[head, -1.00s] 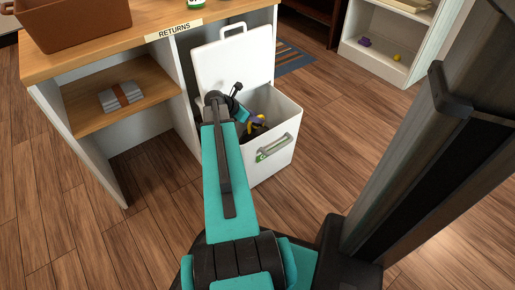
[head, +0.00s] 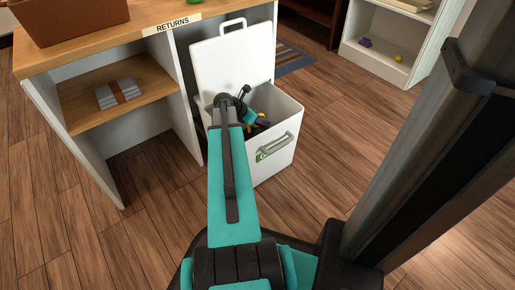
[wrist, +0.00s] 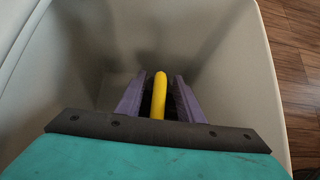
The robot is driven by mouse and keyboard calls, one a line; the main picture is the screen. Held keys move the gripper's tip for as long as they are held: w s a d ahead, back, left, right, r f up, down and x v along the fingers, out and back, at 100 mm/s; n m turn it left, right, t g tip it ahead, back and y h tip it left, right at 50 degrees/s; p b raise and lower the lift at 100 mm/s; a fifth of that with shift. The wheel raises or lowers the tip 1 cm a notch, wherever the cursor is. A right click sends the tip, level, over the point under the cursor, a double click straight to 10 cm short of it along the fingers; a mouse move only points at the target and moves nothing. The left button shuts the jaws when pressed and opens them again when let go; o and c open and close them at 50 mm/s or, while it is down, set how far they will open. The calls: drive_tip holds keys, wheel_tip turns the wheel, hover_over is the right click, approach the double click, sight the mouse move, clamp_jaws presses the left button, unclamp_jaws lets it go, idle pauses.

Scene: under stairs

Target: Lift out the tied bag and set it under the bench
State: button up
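The tied bag is mostly hidden inside the white bin (head: 277,163), whose lid (head: 235,62) stands open. A yellow loop (wrist: 159,97), apparently the bag's tie, rises between my gripper's fingers in the wrist view, with something dark below it. My gripper (wrist: 159,94) is down inside the bin. Its two purple fingers stand on either side of the loop, with a gap on each side, so it is open. In the head view, the bin wall and my wrist hide most of the gripper. The bench (head: 100,47) has a wooden top, a RETURNS label and open space beneath its shelf.
The bench shelf (head: 82,113) holds a banded paper stack (head: 118,93). A brown box (head: 70,16) stands on the bench top. A white shelf unit (head: 385,62) with small items is at the back right. Floor right of the bin is clear.

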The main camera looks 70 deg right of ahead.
clamp_jaws()
drive_tip(key=shift+r, duration=0.1)
idle(1.4)
